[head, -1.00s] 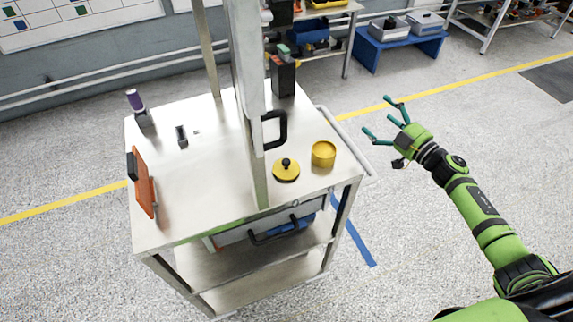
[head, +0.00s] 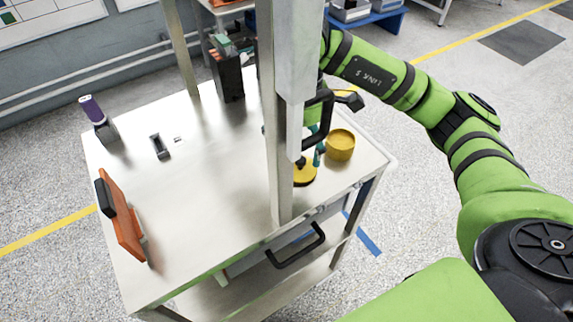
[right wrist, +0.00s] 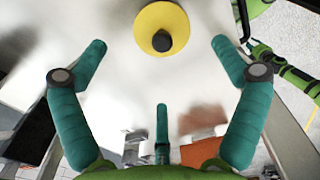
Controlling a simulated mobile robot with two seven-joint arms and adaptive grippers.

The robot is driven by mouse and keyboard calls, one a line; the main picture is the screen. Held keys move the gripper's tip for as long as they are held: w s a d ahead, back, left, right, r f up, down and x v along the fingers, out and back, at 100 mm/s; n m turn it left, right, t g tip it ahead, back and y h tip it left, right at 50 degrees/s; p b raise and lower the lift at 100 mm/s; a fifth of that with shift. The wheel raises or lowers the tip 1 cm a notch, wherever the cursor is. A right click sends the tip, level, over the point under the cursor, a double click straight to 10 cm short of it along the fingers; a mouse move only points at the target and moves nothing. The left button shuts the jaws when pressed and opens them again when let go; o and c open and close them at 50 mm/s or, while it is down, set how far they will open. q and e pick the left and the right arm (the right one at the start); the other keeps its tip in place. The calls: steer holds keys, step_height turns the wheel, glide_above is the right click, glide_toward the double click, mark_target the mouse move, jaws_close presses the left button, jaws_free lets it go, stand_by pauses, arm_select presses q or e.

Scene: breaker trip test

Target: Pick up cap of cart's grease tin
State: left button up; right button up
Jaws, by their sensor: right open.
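The yellow cap (head: 305,174) of the grease tin lies on the cart top, partly hidden behind the upright post and my right gripper in the head view. In the right wrist view the cap (right wrist: 162,27) shows as a yellow disc with a dark knob, at the top of the picture. My right gripper (right wrist: 158,70) is open and empty, its teal fingers spread, with the cap just beyond the fingertips. In the head view only a little of this gripper (head: 319,150) shows, close by the cap. The open yellow tin (head: 341,146) stands to the right of the cap. My left gripper is not in view.
The cart (head: 200,240) has a metal post (head: 283,110) with a black handle (head: 322,112) close to my right gripper. An orange panel (head: 124,222), a purple-topped item (head: 93,112) and a dark box (head: 228,78) stand on the cart. The middle left of the top is mostly clear.

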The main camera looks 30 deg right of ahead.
mark_target(302, 161)
steer(key=shift+s+d+f+p, duration=0.2)
steer(key=shift+f+p, duration=0.25)
steer(key=shift+f, duration=0.2)
steer(key=shift+s+d+f+p, duration=0.1)
steer(key=shift+s+f+p, duration=0.1)
steer(key=shift+f+p, duration=0.35)
step_height(302, 161, down, 4)
steer(key=shift+w+r+p, duration=0.15)
steer(key=shift+r+p, duration=0.05)
steer(key=shift+p, duration=0.35)
steer(key=shift+a+f, duration=0.1)
steer(key=shift+f, duration=0.1)
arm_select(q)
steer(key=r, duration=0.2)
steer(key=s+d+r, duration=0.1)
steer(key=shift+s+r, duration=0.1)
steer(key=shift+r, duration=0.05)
arm_select(e)
steer(key=c, duration=1)
